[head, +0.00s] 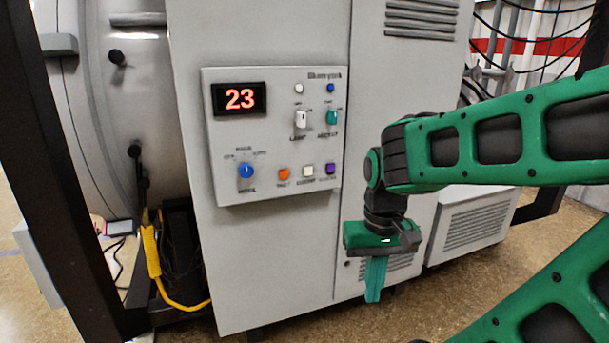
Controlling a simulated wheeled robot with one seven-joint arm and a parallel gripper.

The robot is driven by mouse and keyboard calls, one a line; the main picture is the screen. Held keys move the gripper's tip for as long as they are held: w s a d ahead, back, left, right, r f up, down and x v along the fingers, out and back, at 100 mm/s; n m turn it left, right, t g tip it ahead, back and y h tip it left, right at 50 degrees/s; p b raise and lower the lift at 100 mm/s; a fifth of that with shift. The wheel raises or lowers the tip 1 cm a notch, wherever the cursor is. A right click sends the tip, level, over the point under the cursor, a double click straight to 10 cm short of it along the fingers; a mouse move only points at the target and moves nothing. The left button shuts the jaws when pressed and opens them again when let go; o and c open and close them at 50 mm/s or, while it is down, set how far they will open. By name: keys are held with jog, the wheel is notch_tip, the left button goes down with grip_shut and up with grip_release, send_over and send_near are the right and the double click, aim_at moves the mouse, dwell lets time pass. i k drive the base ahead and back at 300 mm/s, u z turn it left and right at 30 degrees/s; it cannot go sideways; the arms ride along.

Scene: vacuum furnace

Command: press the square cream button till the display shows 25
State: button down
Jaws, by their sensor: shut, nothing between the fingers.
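The square cream button (308,170) is on the lower right of the control panel (265,188), between an orange button and a purple one. The display (240,98) at the panel's upper left reads 23 in red digits. My gripper (374,298) is shut and empty, pointing down. In the picture it is below and to the right of the cream button, apart from the panel. Nothing hides the button.
The panel also carries an orange button (284,174), a purple button (331,168), a blue knob (246,171), a white switch (301,118) and a green switch (332,117). A yellow cable (151,250) hangs left of the cabinet. A vented box (474,227) stands on the right.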

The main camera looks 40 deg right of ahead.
aim_at(307, 170)
jog(key=z, duration=0.05)
jog(key=k, duration=1.05)
jog(key=z, duration=0.5)
jog(key=i, duration=1)
jog(key=u, duration=0.05)
